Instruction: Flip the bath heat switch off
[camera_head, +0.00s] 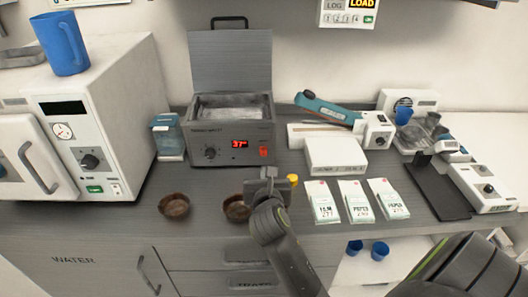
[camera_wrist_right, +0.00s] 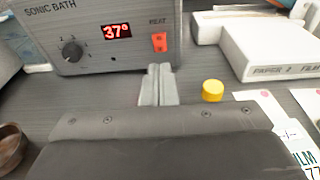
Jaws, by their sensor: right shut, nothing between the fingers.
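The sonic bath (camera_head: 231,135) is a grey box with its lid raised, on the counter. Its front panel has a red lit display reading 37, a dark knob and the red heat switch (camera_head: 264,152) at the right. In the right wrist view the heat switch (camera_wrist_right: 159,42) shows orange-red under the word HEAT. My right gripper (camera_head: 268,174) is shut and empty, just in front of and below the switch. In the wrist view its closed fingertips (camera_wrist_right: 159,70) point at the panel under the switch, seemingly apart from it. My left gripper is not in view.
Two brown bowls (camera_head: 174,206) sit in front of the bath, one partly behind my right arm. A yellow cap (camera_wrist_right: 212,90) stands right of the fingers. White packets (camera_head: 322,203) and a white box (camera_head: 336,157) lie to the right. A white oven-like unit (camera_head: 105,110) stands left.

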